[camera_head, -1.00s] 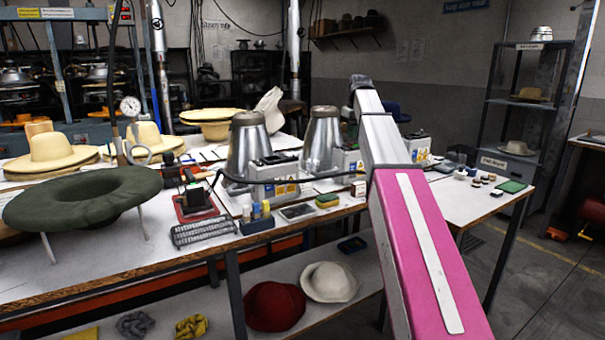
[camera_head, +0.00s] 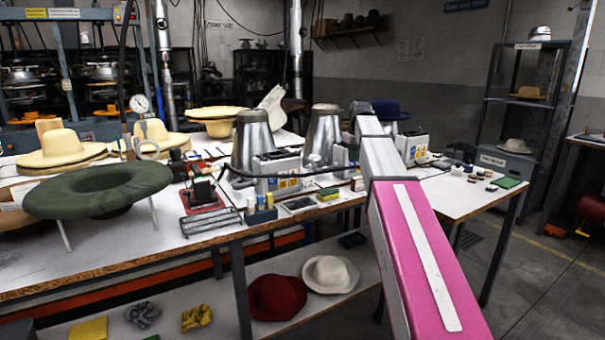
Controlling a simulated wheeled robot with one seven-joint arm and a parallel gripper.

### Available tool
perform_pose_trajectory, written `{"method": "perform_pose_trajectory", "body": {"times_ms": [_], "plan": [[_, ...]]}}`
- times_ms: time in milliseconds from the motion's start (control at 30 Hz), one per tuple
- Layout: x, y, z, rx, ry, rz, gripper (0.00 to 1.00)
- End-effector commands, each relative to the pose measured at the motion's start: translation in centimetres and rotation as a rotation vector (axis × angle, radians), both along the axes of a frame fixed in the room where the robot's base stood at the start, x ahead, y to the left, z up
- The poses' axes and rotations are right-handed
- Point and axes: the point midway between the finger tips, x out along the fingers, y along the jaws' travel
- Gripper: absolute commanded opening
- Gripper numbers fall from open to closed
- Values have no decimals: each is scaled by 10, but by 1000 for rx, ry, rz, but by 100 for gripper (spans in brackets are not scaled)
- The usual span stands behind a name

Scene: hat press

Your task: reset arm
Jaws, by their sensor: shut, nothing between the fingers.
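My arm rises from the bottom right of the head view, a pink link with a white strip and then a grey link that ends in a dark joint in front of the table. No gripper fingers show beyond that joint, so my gripper is out of sight. The arm crosses in front of the workbench (camera_head: 150,262) and hides part of its right side. I see no contact between the arm and anything on the bench.
A green wide-brimmed hat (camera_head: 66,198) sits on a stand at left. Metal cones (camera_head: 253,145) and white boxes stand mid-bench. A red hat (camera_head: 277,297) and a cream hat (camera_head: 330,276) lie on the lower shelf.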

Motion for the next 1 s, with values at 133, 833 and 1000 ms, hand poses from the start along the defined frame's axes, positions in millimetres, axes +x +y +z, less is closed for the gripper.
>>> {"method": "perform_pose_trajectory", "body": {"times_ms": [133,833,1000], "plan": [[-19,1,-48,-1,16,-37,0],[-175,4,-307,-20,87,-297,0],[-224,4,-354,-27,103,-356,0]]}}
